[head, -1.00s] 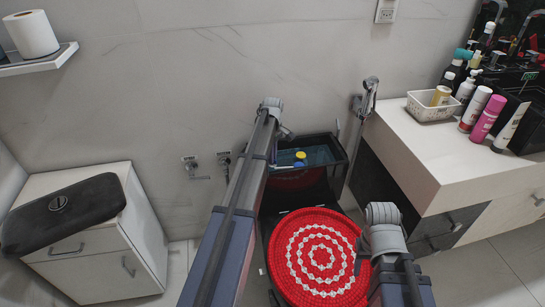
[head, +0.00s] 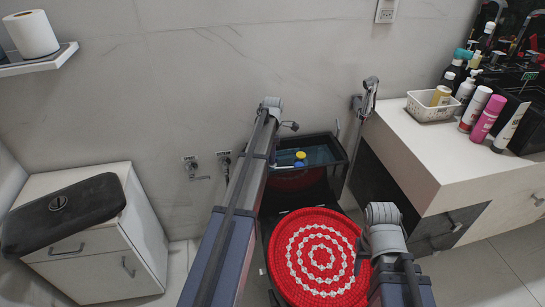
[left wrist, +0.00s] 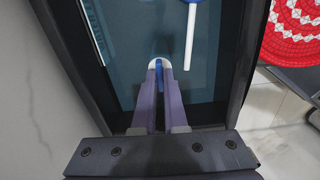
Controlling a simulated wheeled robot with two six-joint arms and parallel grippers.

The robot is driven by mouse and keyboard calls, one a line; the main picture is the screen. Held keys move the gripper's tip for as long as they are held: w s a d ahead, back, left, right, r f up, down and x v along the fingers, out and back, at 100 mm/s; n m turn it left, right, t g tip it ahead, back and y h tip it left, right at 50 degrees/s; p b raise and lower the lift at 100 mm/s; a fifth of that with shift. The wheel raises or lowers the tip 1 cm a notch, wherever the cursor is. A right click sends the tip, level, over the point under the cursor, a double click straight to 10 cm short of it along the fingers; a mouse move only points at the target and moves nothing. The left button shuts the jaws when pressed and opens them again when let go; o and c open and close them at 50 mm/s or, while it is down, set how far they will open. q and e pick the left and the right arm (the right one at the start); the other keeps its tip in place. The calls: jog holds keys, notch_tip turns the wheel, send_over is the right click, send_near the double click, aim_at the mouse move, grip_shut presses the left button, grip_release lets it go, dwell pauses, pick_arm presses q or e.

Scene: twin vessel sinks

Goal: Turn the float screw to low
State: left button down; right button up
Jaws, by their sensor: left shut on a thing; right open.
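An open dark toilet tank (head: 345,160) with bluish water stands against the wall in the head view. In the left wrist view, my left gripper (left wrist: 160,66) reaches into the tank, shut on a narrow blue part that looks like the float screw (left wrist: 160,82). The fingers hide much of it, and its setting cannot be read. A white tube (left wrist: 190,45) with a blue top stands beside the fingers. In the head view, a yellow-topped part (head: 300,155) shows in the tank. My right gripper (head: 358,258) is open, small and dark, beside the red round cover.
The red and white round cover (head: 318,262) lies in front of the tank. A dark lid with a round button (head: 95,200) lies on the white cabinet (head: 145,240) at left. A hand sprayer (head: 369,90) and a counter (head: 440,150) with bottles stand at right.

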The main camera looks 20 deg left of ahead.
pick_arm(q)
jog(key=shift+n, duration=0.4)
jog(key=c, duration=1)
grip_release()
jog(key=shift+o, duration=0.2)
jog(key=shift+r, duration=0.15)
notch_tip(320, 180, up, 8)
jog(key=p, duration=0.8)
jog(key=shift+f, duration=0.2)
